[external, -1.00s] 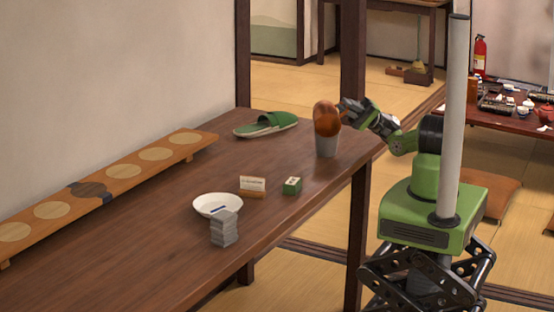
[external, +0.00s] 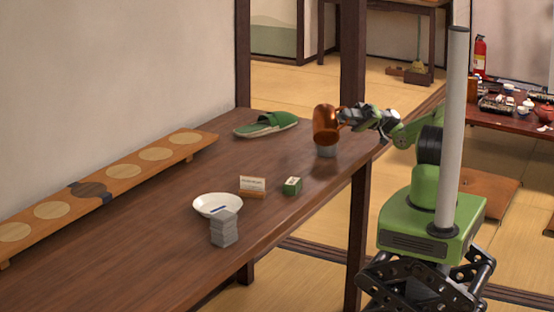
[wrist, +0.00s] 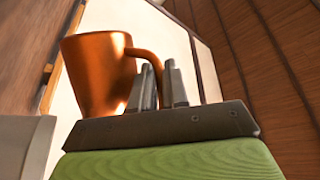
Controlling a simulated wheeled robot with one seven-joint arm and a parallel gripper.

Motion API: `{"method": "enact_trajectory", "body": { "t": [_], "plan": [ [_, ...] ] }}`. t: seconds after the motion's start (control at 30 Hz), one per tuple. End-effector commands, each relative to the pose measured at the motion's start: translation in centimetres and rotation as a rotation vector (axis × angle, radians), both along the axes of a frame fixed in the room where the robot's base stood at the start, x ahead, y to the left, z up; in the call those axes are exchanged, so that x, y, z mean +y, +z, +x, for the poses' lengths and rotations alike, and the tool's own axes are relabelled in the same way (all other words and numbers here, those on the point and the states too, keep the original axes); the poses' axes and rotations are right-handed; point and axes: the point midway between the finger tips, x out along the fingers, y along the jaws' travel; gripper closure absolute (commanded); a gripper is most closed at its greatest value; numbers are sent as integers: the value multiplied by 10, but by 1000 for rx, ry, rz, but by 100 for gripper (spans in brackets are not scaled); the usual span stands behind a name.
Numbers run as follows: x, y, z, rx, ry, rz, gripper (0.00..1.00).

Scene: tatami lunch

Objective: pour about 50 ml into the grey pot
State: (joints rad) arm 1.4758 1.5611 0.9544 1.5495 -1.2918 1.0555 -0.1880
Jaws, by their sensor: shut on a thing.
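My gripper (external: 347,119) is shut on the handle of a copper mug (external: 326,124). The mug and its handle also show in the wrist view (wrist: 98,75), with the fingers (wrist: 160,88) closed on the handle. The grey pot (external: 326,151) stands on the table near its right edge. The mug hides the pot's upper part in the external view. A pale grey surface at the lower left of the wrist view looks like the pot (wrist: 24,145). I see no liquid, and the insides of mug and pot are hidden.
A green slipper (external: 266,124) lies behind the pot on the dark wooden table (external: 150,255). A small green box (external: 292,186), a sign card (external: 252,187), a white dish (external: 212,203) and a grey stack (external: 224,229) stand nearer. A long wooden board (external: 110,187) runs along the wall.

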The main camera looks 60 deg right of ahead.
Motion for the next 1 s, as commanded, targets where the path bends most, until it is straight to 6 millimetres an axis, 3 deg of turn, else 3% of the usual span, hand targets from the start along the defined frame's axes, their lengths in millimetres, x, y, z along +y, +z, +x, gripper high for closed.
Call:
{"method": "enact_trajectory", "body": {
  "t": [0.13, 1.0],
  "plan": [
    [3, -11, -2, -38, -9, -79, 100],
    [3, -9, -2, -44, -12, -85, 100]
  ]
}}
